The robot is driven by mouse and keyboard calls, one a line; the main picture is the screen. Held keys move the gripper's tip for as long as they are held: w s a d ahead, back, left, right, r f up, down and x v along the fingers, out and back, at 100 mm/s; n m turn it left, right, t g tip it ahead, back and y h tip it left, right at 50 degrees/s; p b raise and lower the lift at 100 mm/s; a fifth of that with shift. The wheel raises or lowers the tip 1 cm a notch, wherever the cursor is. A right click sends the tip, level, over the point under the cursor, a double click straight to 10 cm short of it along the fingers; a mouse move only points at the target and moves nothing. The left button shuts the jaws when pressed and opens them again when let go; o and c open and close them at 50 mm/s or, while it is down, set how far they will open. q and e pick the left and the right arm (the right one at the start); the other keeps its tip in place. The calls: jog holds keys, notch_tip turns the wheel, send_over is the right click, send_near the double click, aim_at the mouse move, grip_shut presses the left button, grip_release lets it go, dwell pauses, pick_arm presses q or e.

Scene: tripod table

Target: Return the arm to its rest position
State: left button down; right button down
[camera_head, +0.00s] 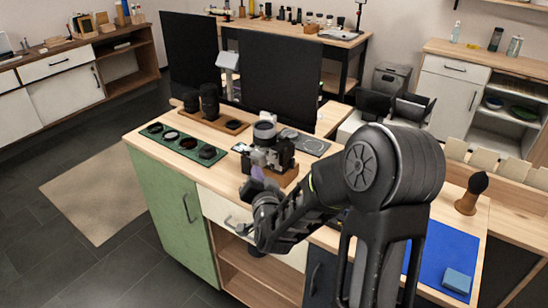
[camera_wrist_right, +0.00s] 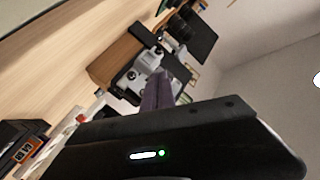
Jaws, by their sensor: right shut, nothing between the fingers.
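My right arm rises from the bottom right of the head view and reaches over the front edge of the table. Its right gripper (camera_head: 258,175) is small and partly hidden by my wrist, just in front of a silver-and-black camera (camera_head: 268,150) on a wooden block. The purple fingers (camera_wrist_right: 157,90) lie together with nothing between them in the wrist view. The camera (camera_wrist_right: 140,75) shows just beyond them there. I cannot tell whether the fingers touch it. My left gripper is not in view.
A green tray (camera_head: 178,143) with several round lens parts lies at the table's left. Black lenses (camera_head: 209,100) stand behind it, before two dark monitors (camera_head: 280,75). A blue mat (camera_head: 448,250) with a blue block (camera_head: 457,280) and a brown-handled brush (camera_head: 471,193) are at the right.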

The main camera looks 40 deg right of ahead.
dwell(0.7)
jog(key=s+a+f+n+g+y, duration=0.2)
jog(key=a+f+n+g+y, duration=0.15)
jog(key=a+f, duration=0.55)
jog(key=s+a+f+n+g+y, duration=0.2)
jog(key=s+a+f+n+y, duration=0.15)
jog(key=a+f, duration=0.55)
jog(key=s+a+f+n+g+y, duration=0.2)
jog(key=s+a+f+g, duration=0.2)
jog(key=s+a+f, duration=0.4)
jog(key=s+a+f+n+g+y, duration=0.2)
jog(key=s+a+f+g, duration=0.2)
jog(key=s+a+f, duration=0.4)
jog(key=s+f, duration=0.1)
jog(key=s, duration=0.4)
jog(key=shift+s+f+y, duration=0.25)
jog(key=shift+s+y, duration=0.15)
